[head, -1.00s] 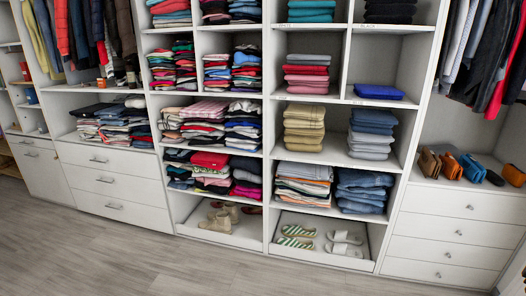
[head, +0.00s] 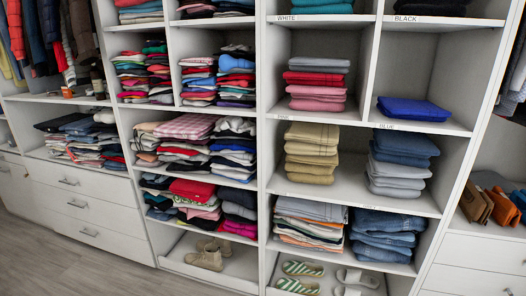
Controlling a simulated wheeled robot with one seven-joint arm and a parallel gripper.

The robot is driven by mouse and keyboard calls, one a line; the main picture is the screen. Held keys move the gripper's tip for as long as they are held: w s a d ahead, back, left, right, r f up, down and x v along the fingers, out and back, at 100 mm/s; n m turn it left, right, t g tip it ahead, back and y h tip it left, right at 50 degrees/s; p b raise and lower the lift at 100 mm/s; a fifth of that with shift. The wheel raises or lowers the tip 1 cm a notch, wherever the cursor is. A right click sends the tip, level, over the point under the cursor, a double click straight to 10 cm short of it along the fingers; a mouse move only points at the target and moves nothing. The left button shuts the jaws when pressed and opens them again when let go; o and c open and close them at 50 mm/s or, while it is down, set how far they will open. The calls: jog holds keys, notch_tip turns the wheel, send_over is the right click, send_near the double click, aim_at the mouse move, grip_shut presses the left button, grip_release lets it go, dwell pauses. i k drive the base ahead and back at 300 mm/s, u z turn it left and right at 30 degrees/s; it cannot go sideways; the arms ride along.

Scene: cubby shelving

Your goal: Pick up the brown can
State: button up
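I cannot make out a brown can for certain. A small orange-brown object (head: 68,92) sits on the left shelf below the hanging coats, too small to identify. A darker brownish object (head: 97,86) stands to its right on the same shelf, also unclear. My gripper is not in the head view.
White cubby shelving (head: 262,150) with stacks of folded clothes fills the view. Drawers (head: 80,204) stand at the lower left, and brown bags (head: 474,205) sit at the right. Shoes (head: 207,256) and sandals (head: 300,268) lie in the bottom cubbies. Grey floor (head: 75,262) at the lower left is clear.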

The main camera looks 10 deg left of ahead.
aim_at(94, 72)
jog(key=i, duration=0.9)
jog(key=u, duration=2.6)
jog(key=i, duration=2.9)
jog(key=z, duration=0.95)
